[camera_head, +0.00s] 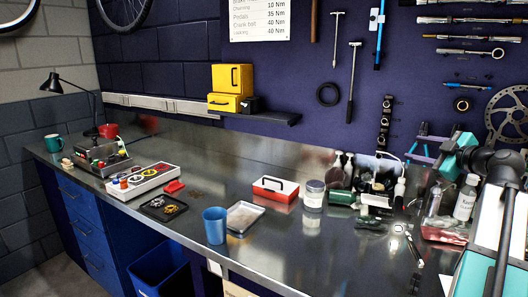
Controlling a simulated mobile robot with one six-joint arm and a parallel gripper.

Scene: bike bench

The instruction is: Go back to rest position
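My gripper is not in view, so I cannot see whether it is open or shut or holds anything. The task names no object. The metal workbench (300,257) runs from the far left to the near right. Its right end is partly hidden.
A blue cup (215,225), grey tray (244,217), black tray (163,207) and red box (275,189) stand mid-bench. A jar (314,195) and clear bottle (465,198) stand further right, among clutter. The front middle of the bench is clear.

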